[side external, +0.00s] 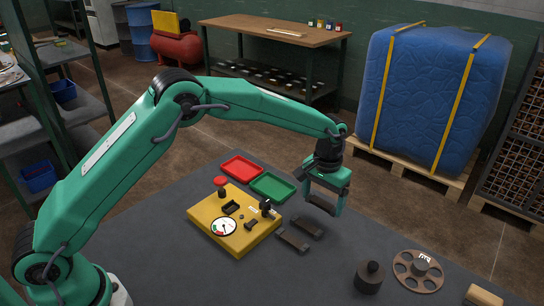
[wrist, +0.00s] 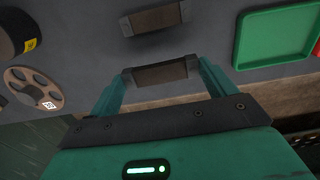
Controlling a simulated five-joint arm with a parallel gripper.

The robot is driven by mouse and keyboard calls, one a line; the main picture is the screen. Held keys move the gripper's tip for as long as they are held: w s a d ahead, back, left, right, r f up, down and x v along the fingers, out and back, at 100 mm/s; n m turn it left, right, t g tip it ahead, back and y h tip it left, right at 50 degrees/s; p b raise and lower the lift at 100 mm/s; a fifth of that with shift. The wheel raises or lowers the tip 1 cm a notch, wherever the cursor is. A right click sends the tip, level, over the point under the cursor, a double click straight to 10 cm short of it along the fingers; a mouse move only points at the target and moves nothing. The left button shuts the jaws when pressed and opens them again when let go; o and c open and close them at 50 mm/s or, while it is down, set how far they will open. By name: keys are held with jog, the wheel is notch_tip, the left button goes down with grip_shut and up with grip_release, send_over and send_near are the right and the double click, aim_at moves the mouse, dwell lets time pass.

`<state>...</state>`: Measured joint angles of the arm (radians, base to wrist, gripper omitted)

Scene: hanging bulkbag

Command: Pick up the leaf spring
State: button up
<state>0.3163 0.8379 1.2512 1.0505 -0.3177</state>
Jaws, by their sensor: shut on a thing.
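My gripper (side external: 322,203) hangs above the dark grey table, pointing down, and is shut on a short dark brown bar with grey ends, which I take to be the leaf spring (wrist: 160,73). In the wrist view the bar lies crosswise between the two green fingertips. In the side view it hangs level, clear of the table. One such bar (wrist: 156,20) shows in the wrist view.
A yellow box with a gauge (side external: 245,240), a red tray (side external: 242,164) and a green tray (side external: 274,183) are left of my gripper.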

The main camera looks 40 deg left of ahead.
jog(key=s+d+r, duration=0.6)
jog(key=s+d, duration=0.1)
jog(key=s, duration=0.1)
jog(key=shift+r, duration=0.1)
dwell(0.5)
send_over(241, 218)
jog(key=shift+w, duration=0.15)
jog(key=shift+f, duration=0.2)
dwell(0.4)
jog(key=shift+f, duration=3.35)
jog(key=shift+f, duration=0.15)
